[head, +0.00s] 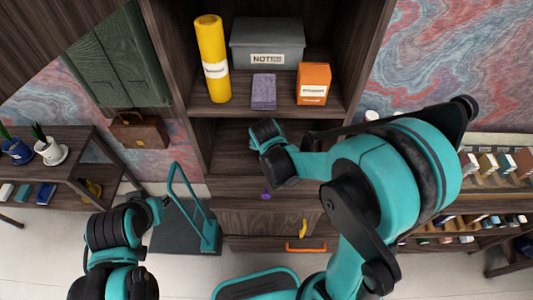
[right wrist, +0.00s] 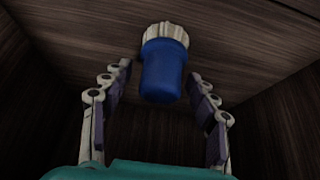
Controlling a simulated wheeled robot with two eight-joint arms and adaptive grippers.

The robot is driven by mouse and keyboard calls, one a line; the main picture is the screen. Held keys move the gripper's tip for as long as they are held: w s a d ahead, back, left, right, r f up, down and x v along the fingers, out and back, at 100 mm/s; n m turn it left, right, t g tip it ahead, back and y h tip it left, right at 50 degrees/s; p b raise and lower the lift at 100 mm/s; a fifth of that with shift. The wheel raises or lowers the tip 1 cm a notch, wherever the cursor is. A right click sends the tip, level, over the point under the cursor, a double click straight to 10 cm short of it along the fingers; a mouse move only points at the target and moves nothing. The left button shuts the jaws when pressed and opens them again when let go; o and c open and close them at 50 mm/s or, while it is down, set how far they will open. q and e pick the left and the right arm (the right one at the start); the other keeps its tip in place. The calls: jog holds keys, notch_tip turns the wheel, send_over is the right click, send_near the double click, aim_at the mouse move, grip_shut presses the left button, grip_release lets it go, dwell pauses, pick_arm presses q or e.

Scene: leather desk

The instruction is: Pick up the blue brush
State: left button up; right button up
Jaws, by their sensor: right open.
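The blue brush (right wrist: 163,70) shows in the right wrist view, with a blue handle toward me and a pale ribbed head at its far end. My right gripper (right wrist: 160,74) is open, with one finger on each side of the brush. Gaps show between the fingers and the handle, so I see no grip. In the head view my right arm reaches into the shelf compartment below the grey box, and the brush and right gripper are hidden there.
Dark wood walls of the compartment (right wrist: 270,120) surround the right gripper closely. On the shelf above stand a yellow roll (head: 212,60), a grey notes box (head: 267,42), a purple cloth-like block (head: 263,91) and an orange box (head: 314,83). Drawers with small handles (head: 305,247) lie below.

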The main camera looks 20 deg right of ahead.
jog(key=shift+x, duration=1)
jog(key=shift+s, duration=0.1)
jog(key=c, duration=1.3)
grip_shut()
jog(key=shift+r, duration=0.45)
jog(key=s+a+p, duration=0.1)
jog(key=s+a, duration=0.1)
jog(key=s, duration=0.6)
jog(key=s+a+p, duration=0.1)
jog(key=s+a, duration=0.2)
jog(key=s, duration=0.6)
jog(key=shift+s+f, duration=0.1)
jog(key=shift+s, duration=0.05)
